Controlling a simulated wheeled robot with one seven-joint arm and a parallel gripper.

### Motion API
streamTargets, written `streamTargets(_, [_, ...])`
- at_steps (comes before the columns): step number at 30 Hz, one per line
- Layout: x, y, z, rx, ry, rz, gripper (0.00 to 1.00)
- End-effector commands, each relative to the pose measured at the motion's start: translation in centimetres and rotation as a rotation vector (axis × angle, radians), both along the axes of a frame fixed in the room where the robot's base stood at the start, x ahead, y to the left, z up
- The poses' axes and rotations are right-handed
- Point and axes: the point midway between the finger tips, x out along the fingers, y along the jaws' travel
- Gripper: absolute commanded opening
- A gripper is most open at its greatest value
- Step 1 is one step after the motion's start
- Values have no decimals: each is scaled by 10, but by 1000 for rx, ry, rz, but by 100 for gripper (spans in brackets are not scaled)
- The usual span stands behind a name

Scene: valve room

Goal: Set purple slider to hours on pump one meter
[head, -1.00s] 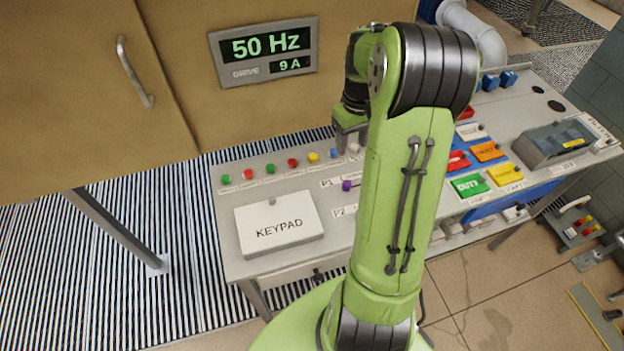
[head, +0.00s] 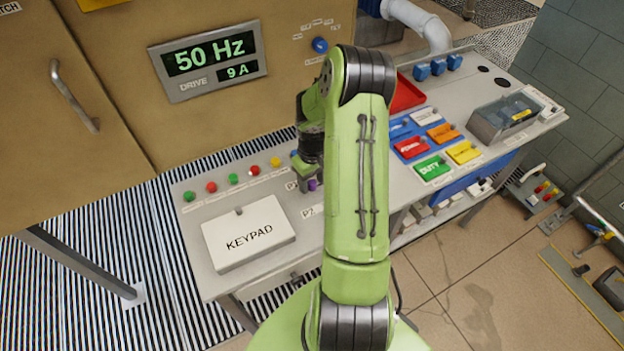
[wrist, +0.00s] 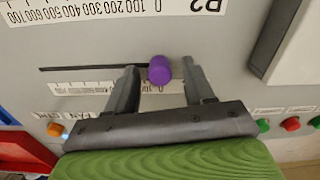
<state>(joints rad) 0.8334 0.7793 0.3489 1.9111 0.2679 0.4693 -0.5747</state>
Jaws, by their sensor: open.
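The purple slider knob (wrist: 160,69) sits near the 0 end of its dark slot (wrist: 90,67) in the wrist view. A white number scale (wrist: 85,88) runs beside the slot, partly hidden by a finger. My gripper (wrist: 162,76) is open, with one finger on each side of the knob. I cannot tell whether either finger touches it. In the head view the purple knob (head: 312,184) shows at the foot of my gripper (head: 306,180). No meter reading for pump one can be made out.
A P2 label (wrist: 205,3) and second scale (wrist: 75,12) lie close by. A KEYPAD box (head: 248,234) stands left on the console, with a row of coloured buttons (head: 234,179) behind it. A drive display (head: 208,63) reads 50 Hz and 9 A.

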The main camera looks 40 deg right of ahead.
Motion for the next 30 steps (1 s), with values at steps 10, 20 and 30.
streamTargets(10, [0,0,1,0,0,0,14])
streamTargets(20, [0,0,1,0,0,0,0])
streamTargets(30, [-11,-40,1,-1,-2,-2,0])
